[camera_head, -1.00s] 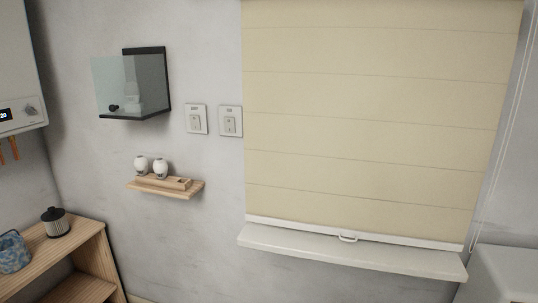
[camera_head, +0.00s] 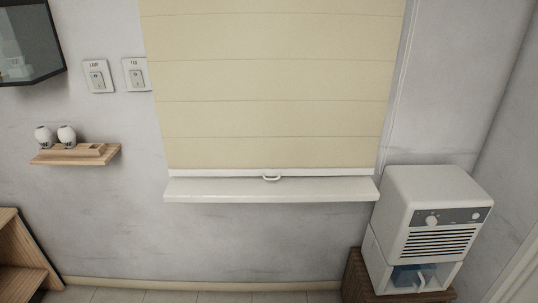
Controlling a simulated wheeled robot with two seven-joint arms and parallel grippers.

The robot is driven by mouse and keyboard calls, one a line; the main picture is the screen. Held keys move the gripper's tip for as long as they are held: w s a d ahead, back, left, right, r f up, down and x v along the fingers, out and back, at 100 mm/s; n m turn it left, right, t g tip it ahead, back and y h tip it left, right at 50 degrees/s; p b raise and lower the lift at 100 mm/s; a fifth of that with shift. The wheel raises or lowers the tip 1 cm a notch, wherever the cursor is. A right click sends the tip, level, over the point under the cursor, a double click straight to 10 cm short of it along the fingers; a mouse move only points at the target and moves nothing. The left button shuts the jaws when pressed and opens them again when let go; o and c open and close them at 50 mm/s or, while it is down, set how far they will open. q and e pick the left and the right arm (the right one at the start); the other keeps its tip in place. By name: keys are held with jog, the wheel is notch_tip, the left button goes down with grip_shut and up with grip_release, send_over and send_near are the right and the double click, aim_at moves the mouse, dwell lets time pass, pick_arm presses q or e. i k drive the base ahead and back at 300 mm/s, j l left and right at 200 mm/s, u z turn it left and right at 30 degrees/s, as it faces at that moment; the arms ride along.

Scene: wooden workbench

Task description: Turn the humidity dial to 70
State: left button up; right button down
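A white boxy appliance (camera_head: 412,205) with a dark control strip, a louvred grille and a blue container in its lower opening stands at the right. Neither of my grippers shows in the head view.
The appliance stands on a dark wooden stand (camera_head: 354,277) near the wall corner. A window sill (camera_head: 270,190) juts out below a cream blind (camera_head: 270,80). A small wall shelf (camera_head: 75,155) holds two white round items. Wooden shelving (camera_head: 22,262) is at lower left. Floor between is clear.

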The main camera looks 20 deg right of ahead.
aim_at(432, 221)
jog(key=z, duration=1.65)
